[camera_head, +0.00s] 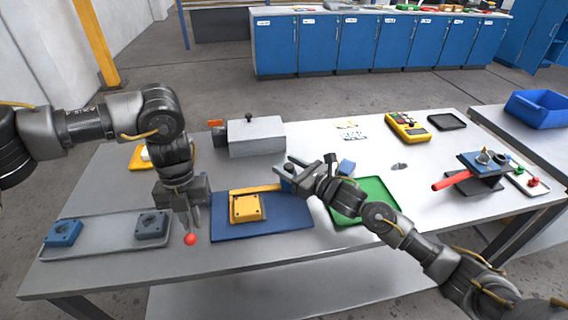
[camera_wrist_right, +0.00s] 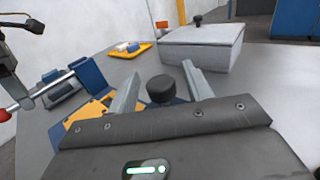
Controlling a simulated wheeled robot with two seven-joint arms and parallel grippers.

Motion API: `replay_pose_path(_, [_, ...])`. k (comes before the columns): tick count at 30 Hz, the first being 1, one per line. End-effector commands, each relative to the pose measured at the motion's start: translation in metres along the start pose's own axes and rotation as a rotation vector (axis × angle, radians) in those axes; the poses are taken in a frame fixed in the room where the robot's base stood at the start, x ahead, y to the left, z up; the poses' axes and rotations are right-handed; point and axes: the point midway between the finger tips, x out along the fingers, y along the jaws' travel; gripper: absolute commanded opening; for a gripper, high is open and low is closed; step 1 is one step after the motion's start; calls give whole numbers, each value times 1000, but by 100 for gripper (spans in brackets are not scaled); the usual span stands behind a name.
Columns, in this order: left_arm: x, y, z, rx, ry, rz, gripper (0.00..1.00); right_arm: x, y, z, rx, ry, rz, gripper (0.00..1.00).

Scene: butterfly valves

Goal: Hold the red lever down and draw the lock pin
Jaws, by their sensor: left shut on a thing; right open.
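A red ball (camera_head: 190,239) shows just below the tips of my left gripper (camera_head: 188,222), at the front left of the table. In the right wrist view, the red ball (camera_wrist_right: 4,114) is at the end of a thin rod at the left edge. My left gripper is shut on the lever near this ball; the grip itself is partly hidden. A yellow block (camera_head: 246,208) sits on a blue plate (camera_head: 285,225). My right gripper (camera_head: 284,172) is open beside this fixture. In its wrist view, a black knob (camera_wrist_right: 160,89) stands between the two parted fingers (camera_wrist_right: 161,70), not clasped.
A grey box (camera_head: 256,137) stands behind. A green tray (camera_head: 376,189) is partly under my right arm. A valve with a red handle (camera_head: 450,180) stands at right. A yellow device (camera_head: 407,127) lies at the back.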

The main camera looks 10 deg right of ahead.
Motion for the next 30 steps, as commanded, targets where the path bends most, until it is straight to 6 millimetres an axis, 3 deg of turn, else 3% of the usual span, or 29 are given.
replay_pose_path(6, [2, 0, 0, 0, 2, 1, 0, 18, 0, 0, 0, 0, 0, 50])
replay_pose_path(15, [2, 0, 0, 0, 2, 1, 0, 20, 0, 0, -1, 0, 0, 50])
replay_pose_path(27, [2, 0, 0, 0, 2, 1, 0, 19, 0, 0, 0, 0, 0, 0])
replay_pose_path(30, [2, 0, 0, 0, 2, 1, 0, 19, 0, 0, 0, 0, 0, 0])
